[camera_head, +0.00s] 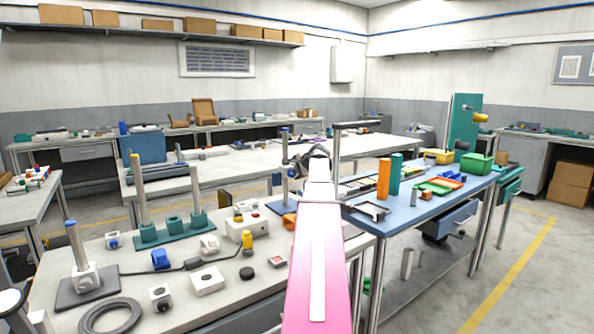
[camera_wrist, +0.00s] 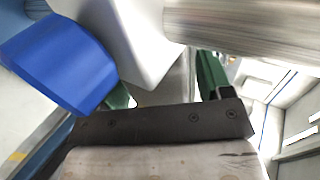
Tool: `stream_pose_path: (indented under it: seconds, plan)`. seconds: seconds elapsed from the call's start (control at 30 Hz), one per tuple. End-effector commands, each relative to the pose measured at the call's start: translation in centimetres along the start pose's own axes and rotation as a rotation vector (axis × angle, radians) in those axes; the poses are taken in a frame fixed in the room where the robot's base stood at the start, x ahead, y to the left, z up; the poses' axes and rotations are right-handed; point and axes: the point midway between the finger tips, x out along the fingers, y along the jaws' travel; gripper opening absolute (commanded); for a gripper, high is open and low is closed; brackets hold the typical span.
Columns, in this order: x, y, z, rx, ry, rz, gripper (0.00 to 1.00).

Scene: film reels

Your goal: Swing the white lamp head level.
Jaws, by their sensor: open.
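My gripper (camera_head: 310,158) is at the far end of my pink and white arm, beside a slim metal post with a blue cap (camera_head: 285,146). It is open; its fingertips are hard to make out. In the wrist view a smooth white body (camera_wrist: 128,38), probably the white lamp head, lies close ahead between a blue block (camera_wrist: 58,62) and a thick brushed-metal cylinder (camera_wrist: 235,30). Part of it is cut off by the frame, so its tilt cannot be told. In the head view my arm and gripper hide most of this spot. I cannot tell whether the gripper touches it.
The grey bench (camera_head: 130,262) at left holds a post stand (camera_head: 72,240), a teal base with posts (camera_head: 168,232) and a cable coil (camera_head: 110,318). The blue table (camera_head: 412,205) at right bears an orange block (camera_head: 384,178) and trays. Floor (camera_head: 545,270) is open at far right.

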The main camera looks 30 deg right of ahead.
Motion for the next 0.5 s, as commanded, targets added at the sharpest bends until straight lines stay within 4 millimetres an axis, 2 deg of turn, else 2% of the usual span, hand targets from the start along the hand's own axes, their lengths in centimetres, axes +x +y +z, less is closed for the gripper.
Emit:
stream_pose_path:
  seconds: [0.13,0.17,0.3,0.5]
  plan:
    - [-0.02,-0.01,-0.01,0.000,0.000,0.000,0.72]
    - [-0.03,0.00,-0.01,0.000,0.000,0.000,0.69]
    - [-0.04,0.00,-0.01,0.000,0.000,0.000,0.23]
    - [-0.05,-0.02,-0.02,0.000,0.000,0.004,0.23]
